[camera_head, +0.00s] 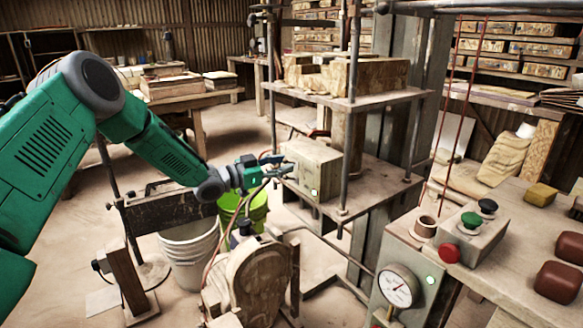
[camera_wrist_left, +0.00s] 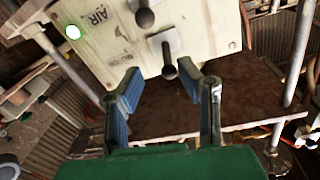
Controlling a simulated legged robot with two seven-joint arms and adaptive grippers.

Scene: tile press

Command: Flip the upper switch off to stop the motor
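A beige switch box (camera_head: 315,163) stands on the lower shelf of the metal rack, with a green light lit on it. In the left wrist view the box (camera_wrist_left: 100,45) carries an upper switch (camera_wrist_left: 145,17) near the word AIR and a lower switch (camera_wrist_left: 168,60) near a second, blurred label. Both are dark-knobbed levers. My left gripper (camera_head: 279,166) is at the box's left side. In the left wrist view its blue-padded fingers (camera_wrist_left: 160,84) are spread, with the lower switch's knob near the gap between their tips. Contact cannot be told. My right gripper is not in view.
A dial gauge (camera_head: 397,286) and a small box with a red button (camera_head: 448,253) are at front right. White (camera_head: 190,245) and green (camera_head: 250,212) buckets stand below my left arm. Rack posts (camera_head: 352,100) rise close to the switch box.

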